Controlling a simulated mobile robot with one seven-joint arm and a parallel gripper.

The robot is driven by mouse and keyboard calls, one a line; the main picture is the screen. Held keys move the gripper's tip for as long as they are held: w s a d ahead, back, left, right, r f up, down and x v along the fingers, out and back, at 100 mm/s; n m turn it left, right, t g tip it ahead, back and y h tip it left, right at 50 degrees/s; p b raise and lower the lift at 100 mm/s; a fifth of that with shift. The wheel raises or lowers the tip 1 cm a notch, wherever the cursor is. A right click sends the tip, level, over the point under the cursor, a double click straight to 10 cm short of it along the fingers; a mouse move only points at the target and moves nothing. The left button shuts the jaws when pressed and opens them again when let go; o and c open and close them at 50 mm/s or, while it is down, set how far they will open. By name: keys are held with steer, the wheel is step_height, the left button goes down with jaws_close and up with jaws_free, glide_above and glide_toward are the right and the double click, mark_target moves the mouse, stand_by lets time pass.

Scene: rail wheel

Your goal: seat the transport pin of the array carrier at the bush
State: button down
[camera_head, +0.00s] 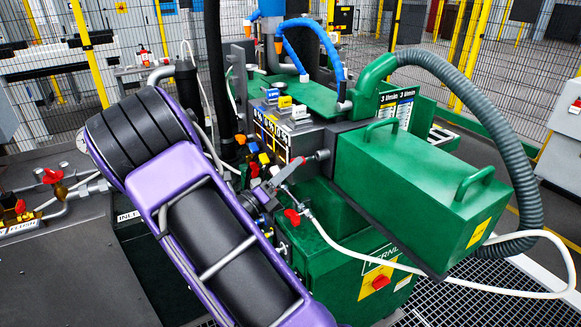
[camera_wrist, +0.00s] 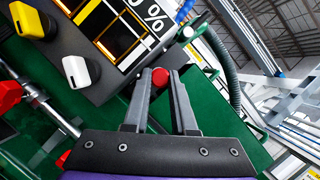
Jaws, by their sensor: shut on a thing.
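My gripper (camera_wrist: 160,88) has its two grey fingers closed on a small red knob (camera_wrist: 160,75), which I take to be the head of the transport pin. The red knob shows between the fingertips in the wrist view, and the shank is not visible there. The large green box with handles (camera_head: 420,190), possibly the array carrier, is right of the gripper. I cannot make out the bush.
Coloured knobs, one white (camera_wrist: 78,72) and one yellow (camera_wrist: 30,20), stand out from the panel. A thick grey hose (camera_head: 500,120) arcs behind the green box.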

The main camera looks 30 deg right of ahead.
mark_target(303, 164)
steer(key=shift+w+d, duration=0.1)
steer(key=shift+d, duration=1.85)
steer(key=c, duration=0.6)
jaws_free()
steer(key=shift+c, duration=0.2)
steer(key=shift+a, duration=0.1)
steer(key=shift+a+f, duration=0.1)
steer(key=shift+a, duration=0.05)
steer(key=v, duration=1.7)
steer(key=shift+b, duration=0.35)
